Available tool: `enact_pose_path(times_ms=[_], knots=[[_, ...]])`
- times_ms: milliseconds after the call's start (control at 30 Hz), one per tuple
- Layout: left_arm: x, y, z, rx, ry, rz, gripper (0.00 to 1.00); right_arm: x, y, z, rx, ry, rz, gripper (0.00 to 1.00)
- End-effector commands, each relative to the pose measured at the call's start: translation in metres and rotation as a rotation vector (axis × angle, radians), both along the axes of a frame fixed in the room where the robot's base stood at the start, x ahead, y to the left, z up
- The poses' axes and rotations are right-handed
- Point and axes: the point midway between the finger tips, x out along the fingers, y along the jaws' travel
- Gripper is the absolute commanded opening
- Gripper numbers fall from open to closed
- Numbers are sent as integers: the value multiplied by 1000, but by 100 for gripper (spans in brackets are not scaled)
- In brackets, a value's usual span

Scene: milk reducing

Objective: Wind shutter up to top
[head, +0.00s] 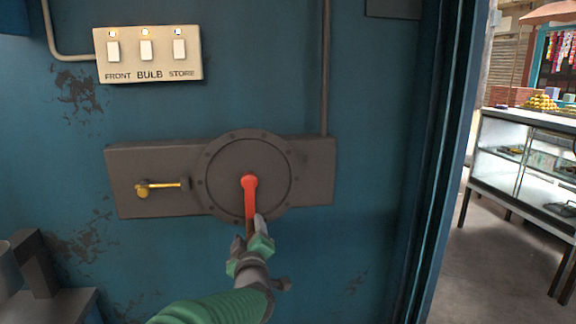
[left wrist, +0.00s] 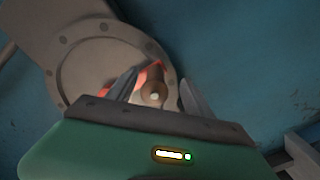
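The red crank (head: 249,190) is mounted on a round, bolted plate (head: 222,195) on the blue wall. Its arm points down from the hub. My left gripper (head: 257,222) is at the crank's lower end. In the left wrist view, the brown crank grip (left wrist: 153,92) shows end-on between the two fingers of my left gripper (left wrist: 162,88). The fingers stand apart, with a visible gap on the right side of the grip. Firm contact on the left side cannot be told. The shutter is not identifiable in these views. My right gripper is not in view.
A yellow-handled lever (head: 165,185) sits left of the crank on the same grey panel (head: 125,160). A switch plate (head: 148,54) is above. A doorway at right opens toward a glass display counter (head: 530,160). The wall around the crank is clear.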

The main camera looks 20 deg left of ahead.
Motion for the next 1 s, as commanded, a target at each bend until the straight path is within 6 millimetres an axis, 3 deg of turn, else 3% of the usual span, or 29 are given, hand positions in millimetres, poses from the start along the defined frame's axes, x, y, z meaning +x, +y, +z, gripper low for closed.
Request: enact_pose_path(times_ms=[333,1000], knots=[[-5,-2,2,0,-2,1,62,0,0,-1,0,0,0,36],[-87,-53,4,2,-4,0,62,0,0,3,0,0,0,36]])
